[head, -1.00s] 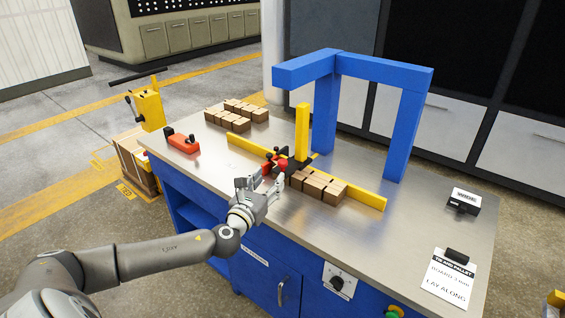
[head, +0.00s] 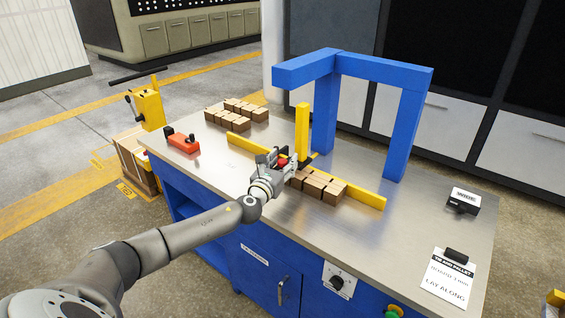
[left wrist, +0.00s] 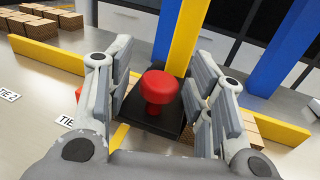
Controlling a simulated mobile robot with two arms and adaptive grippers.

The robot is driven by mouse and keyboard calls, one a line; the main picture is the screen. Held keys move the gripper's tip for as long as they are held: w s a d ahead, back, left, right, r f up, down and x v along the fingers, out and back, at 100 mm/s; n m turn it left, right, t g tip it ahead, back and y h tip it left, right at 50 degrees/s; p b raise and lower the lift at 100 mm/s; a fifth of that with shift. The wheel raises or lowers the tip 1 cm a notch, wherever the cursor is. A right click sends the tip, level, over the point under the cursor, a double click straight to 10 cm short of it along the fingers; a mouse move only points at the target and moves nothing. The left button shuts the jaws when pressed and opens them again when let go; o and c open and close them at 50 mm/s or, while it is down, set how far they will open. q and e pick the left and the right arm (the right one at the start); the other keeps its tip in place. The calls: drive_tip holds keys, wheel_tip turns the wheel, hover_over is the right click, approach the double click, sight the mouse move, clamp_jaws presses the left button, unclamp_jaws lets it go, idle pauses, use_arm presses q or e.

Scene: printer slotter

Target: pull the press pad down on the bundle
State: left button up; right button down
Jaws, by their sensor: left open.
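The press pad (left wrist: 143,124) is a black plate with a red knob (left wrist: 160,87) on top, at the yellow post (head: 302,130). In the head view the red knob (head: 283,162) is mostly hidden by my left gripper (head: 284,164). In the left wrist view the open fingers of my left gripper (left wrist: 163,78) stand on either side of the knob, with gaps showing. The bundle of brown blocks (head: 318,188) lies on the table against the yellow fence, just right of the gripper. I cannot tell whether the pad touches it.
A long yellow fence (head: 366,197) runs across the steel table (head: 400,215). A blue gantry frame (head: 405,130) stands behind. More brown blocks (head: 228,121) and a red tool (head: 183,143) lie at the left. A black box (head: 463,200) and a sign (head: 448,278) are at the right.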

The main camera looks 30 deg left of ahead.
use_arm(q)
drive_tip(key=c, duration=0.8)
drive_tip(key=shift+o, duration=0.2)
wheel_tip(320, 180, down, 4)
drive_tip(key=b, duration=0.3)
drive_tip(key=shift+s, duration=0.1)
drive_tip(key=shift+d, duration=0.1)
drive_tip(key=o, duration=0.8)
drive_tip(key=shift+f, duration=0.1)
drive_tip(key=shift+c, duration=0.2)
drive_tip(key=shift+s, duration=0.1)
